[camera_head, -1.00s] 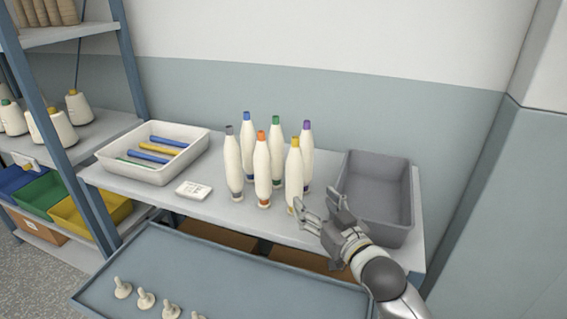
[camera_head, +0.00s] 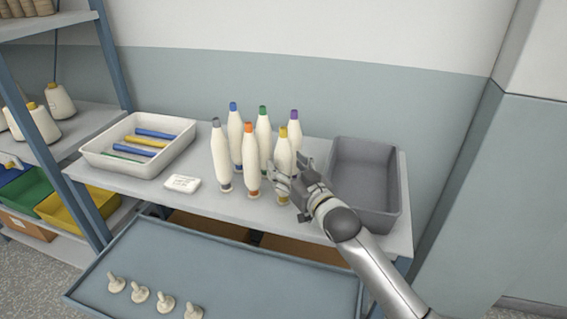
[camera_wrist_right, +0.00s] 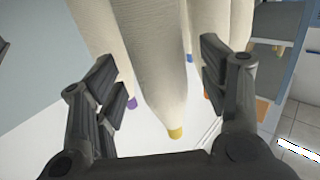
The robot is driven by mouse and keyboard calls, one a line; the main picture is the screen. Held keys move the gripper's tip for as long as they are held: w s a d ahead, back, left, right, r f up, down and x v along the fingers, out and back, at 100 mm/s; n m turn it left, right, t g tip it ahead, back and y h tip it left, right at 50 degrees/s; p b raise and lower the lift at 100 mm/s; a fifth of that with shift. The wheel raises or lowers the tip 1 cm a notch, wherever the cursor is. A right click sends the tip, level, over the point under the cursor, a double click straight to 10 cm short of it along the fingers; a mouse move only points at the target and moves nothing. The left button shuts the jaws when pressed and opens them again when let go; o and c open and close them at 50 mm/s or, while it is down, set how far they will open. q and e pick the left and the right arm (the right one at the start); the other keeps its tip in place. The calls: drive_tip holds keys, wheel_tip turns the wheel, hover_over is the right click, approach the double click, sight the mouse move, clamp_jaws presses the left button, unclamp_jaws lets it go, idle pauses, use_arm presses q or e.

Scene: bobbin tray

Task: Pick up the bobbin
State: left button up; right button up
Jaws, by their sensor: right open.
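Several white bobbins with coloured tips stand upright in a group on the shelf. The yellow-tipped bobbin (camera_head: 283,152) is at the front right of the group. My right gripper (camera_head: 287,177) is open at its lower right side. In the right wrist view this bobbin (camera_wrist_right: 155,75) with its yellow end lies between the two open fingers (camera_wrist_right: 165,85), with no clear contact. The orange-tipped bobbin (camera_head: 250,160) stands left of it, and the purple-tipped bobbin (camera_head: 294,128) behind. My left gripper is not in view.
A grey bin (camera_head: 399,185) stands right of the bobbins, close to my right gripper. A white tray (camera_head: 110,168) with coloured tubes and a small white block (camera_head: 182,183) are on the left. A blue-grey tray (camera_head: 235,275) with several pegs sits lower in front.

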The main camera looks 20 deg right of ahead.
drive_tip(key=shift+w+a, duration=0.2)
drive_tip(key=shift+w, duration=0.9)
drive_tip(key=shift+c, duration=0.2)
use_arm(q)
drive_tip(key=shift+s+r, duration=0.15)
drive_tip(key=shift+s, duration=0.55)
use_arm(e)
drive_tip(key=c, duration=1.1)
